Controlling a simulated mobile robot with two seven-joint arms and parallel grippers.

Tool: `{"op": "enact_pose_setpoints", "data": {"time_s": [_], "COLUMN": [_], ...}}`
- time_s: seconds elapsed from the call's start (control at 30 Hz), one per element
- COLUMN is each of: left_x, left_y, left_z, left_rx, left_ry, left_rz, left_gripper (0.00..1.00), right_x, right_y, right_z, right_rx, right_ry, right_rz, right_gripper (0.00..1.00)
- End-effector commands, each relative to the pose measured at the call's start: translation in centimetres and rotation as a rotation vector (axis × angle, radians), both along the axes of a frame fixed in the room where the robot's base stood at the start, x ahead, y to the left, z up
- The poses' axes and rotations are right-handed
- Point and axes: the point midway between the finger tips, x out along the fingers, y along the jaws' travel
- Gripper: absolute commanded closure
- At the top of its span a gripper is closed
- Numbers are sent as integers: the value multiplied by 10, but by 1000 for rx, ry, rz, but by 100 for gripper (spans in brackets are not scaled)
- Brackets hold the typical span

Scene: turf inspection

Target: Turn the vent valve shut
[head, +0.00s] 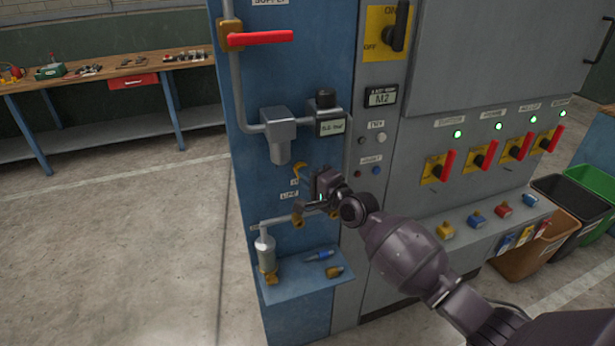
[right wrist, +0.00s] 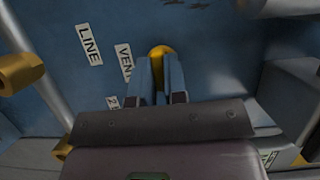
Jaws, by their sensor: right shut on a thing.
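The vent valve shows in the right wrist view as a rounded yellow knob (right wrist: 161,51) against the blue panel, beside a partly hidden label reading "VEN". My right gripper (right wrist: 160,75) has its two fingers closed around the knob, one on each side. In the head view my right gripper (head: 322,184) is up against the blue panel and hides most of the valve there. How far the valve is turned cannot be told. My left gripper is in neither view.
A "LINE" label (right wrist: 89,45) and a brass fitting (right wrist: 20,74) lie left of the fingers. A red-handled supply valve (head: 262,38) and a grey filter (head: 279,132) sit above. A small blue shelf (head: 300,290) with loose parts juts out below. Red-handled switches (head: 447,163) line the cabinet at right.

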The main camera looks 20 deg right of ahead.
Motion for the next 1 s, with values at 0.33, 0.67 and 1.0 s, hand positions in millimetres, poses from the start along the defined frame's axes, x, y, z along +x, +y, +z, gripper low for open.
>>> {"op": "enact_pose_setpoints", "data": {"time_s": [0.33, 0.67, 1.0], "left_x": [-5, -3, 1], "left_y": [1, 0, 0], "left_z": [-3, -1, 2], "left_rx": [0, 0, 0], "left_ry": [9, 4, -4], "left_rz": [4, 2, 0], "left_gripper": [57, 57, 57], "right_x": [1, -3, -49], "right_y": [0, -2, -23], "right_z": [1, 1, 0], "right_rx": [-1, 0, -2], "right_ry": [-4, -1, -1], "right_rz": [0, 0, -1], "right_gripper": [62, 62, 62]}}
